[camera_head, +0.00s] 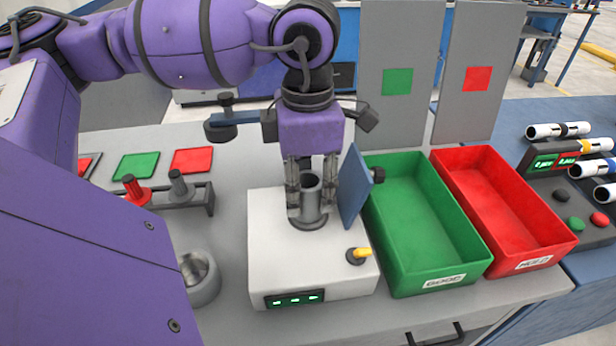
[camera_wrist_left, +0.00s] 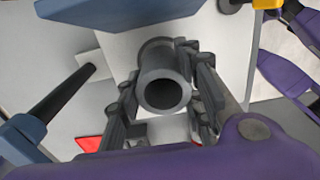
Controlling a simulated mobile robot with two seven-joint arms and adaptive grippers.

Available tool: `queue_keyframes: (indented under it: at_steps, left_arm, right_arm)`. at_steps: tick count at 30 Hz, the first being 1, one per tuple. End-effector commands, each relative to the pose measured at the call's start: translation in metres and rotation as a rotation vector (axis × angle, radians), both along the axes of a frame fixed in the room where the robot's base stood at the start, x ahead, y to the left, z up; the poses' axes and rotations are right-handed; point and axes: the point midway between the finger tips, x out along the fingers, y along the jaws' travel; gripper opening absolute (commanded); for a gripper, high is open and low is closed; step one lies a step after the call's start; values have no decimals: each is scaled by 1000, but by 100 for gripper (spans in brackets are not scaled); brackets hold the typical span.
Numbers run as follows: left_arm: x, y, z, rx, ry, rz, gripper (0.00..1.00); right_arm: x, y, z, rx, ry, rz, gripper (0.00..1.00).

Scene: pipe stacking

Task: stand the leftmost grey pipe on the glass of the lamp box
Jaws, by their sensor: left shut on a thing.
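The grey pipe (camera_head: 312,198) stands upright between the fingers of my left gripper (camera_head: 310,190), which is shut on it. Its open upper end also faces the camera in the left wrist view (camera_wrist_left: 163,92). The pipe is over the top of the white lamp box (camera_head: 270,245), at a dark round seat (camera_head: 307,222). Its lower end is at that seat; I cannot tell whether it rests there, and the glass is hidden. My right gripper is not in view.
A blue panel (camera_head: 353,185) stands close right of the gripper, and a yellow knob (camera_head: 358,254) is on the box. The green bin (camera_head: 430,280) and red bin (camera_head: 560,250) are to the right. A grey cup (camera_head: 207,288) and a small rack (camera_head: 209,201) are left.

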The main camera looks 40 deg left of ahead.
Motion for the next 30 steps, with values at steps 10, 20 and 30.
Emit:
queue_keyframes:
  at_steps: [10, 20, 30]
  left_arm:
    - [0, 0, -6, 0, 0, 0, 6]
    - [0, 0, -8, 0, 0, 0, 51]
    - [0, 0, -7, 0, 0, 0, 56]
  right_arm:
    - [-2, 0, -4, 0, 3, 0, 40]
    - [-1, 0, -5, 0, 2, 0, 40]
    - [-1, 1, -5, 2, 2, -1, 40]
